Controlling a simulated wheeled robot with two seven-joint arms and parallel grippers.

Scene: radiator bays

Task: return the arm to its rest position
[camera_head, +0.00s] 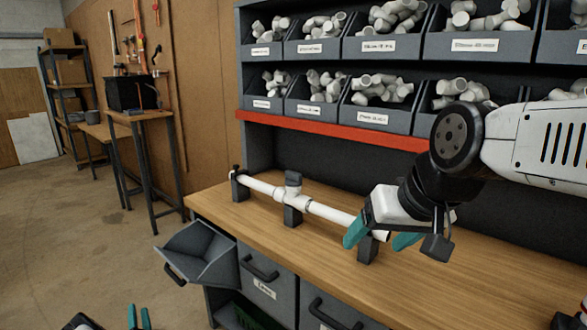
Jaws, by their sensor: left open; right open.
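My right arm reaches in from the right over the wooden bench. Its gripper (381,238), with teal fingertips, is open at the near right end of a white pipe assembly (328,211). The pipe end shows between the fingertips, but I cannot tell whether they touch it. The pipe lies along dark supports and has a white tee fitting (292,194) partway along. My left gripper (139,317) shows only its teal fingertips at the bottom left edge, open and low in front of the bench; the rest of that arm is mostly out of frame.
Grey bins (380,46) of white fittings fill the shelf above a red strip (340,130). The workbench (440,268) has drawers below, and a tilted grey bin (205,250) juts out at its left front. Open floor (90,240) lies left.

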